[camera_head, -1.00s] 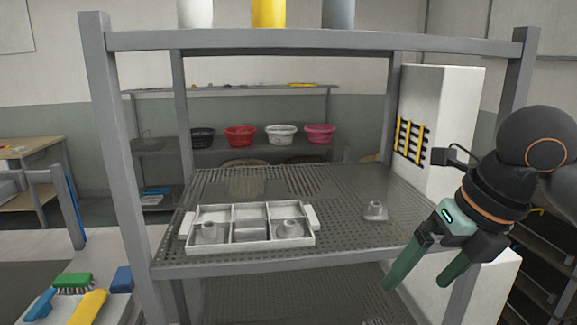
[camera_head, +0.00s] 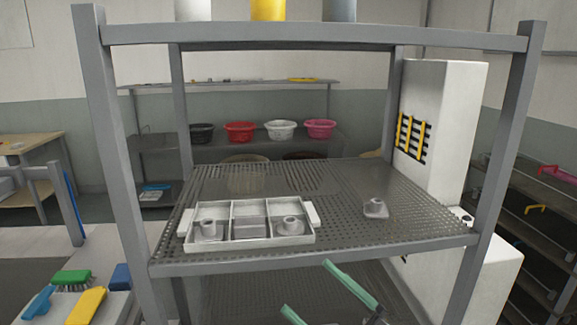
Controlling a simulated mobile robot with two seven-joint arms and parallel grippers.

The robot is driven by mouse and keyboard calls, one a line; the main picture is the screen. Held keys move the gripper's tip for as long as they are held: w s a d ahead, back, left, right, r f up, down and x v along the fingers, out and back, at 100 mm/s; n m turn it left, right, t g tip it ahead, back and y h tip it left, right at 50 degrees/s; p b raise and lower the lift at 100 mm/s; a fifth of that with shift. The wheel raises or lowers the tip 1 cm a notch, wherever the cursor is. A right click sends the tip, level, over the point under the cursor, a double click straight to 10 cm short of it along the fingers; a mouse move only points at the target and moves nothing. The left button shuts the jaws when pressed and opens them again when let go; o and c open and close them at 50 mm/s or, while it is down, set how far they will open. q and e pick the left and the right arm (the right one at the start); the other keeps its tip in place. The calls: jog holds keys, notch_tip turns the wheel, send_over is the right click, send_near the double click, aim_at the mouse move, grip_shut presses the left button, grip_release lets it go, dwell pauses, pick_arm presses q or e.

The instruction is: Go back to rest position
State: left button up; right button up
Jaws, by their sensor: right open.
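My right gripper (camera_head: 318,300) shows at the bottom of the head view, in front of the rack and below its middle shelf. Only its two green fingers and a bit of dark body show; they are apart with nothing between them. The rest of the right arm is out of the picture. My left gripper is not in view. On the perforated shelf (camera_head: 345,208) a white divided tray (camera_head: 250,241) holds grey metal parts in its compartments. A single grey metal part (camera_head: 376,208) stands on the shelf to the right of the tray.
Grey rack posts (camera_head: 120,170) and a front shelf edge stand close ahead. A white cabinet (camera_head: 440,130) is at the right of the rack. Brushes and blocks (camera_head: 72,277) lie at the lower left. Coloured baskets (camera_head: 240,132) sit on a rear shelf.

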jog(key=d+f+m+t+h, duration=0.1)
jog(key=d+f+m+h, duration=0.2)
jog(key=f+m+h, duration=0.35)
jog(key=s+d+f+m+t+h, duration=0.1)
jog(key=d+f+m+h, duration=0.25)
jog(key=f, duration=0.55)
jog(key=d+f+m+t+h, duration=0.1)
jog(key=d+f+m+h, duration=0.1)
jog(key=f+m+h, duration=0.45)
jog(key=s+d+f+m+g, duration=0.1)
jog(key=s+d+f+g, duration=0.1)
jog(key=s+f, duration=0.5)
jog(key=s+d+f+m+g+h, duration=0.1)
jog(key=s+f+g, duration=0.3)
jog(key=s+f, duration=0.3)
notch_tip(320, 180, down, 3)
jog(key=shift+d, duration=0.4)
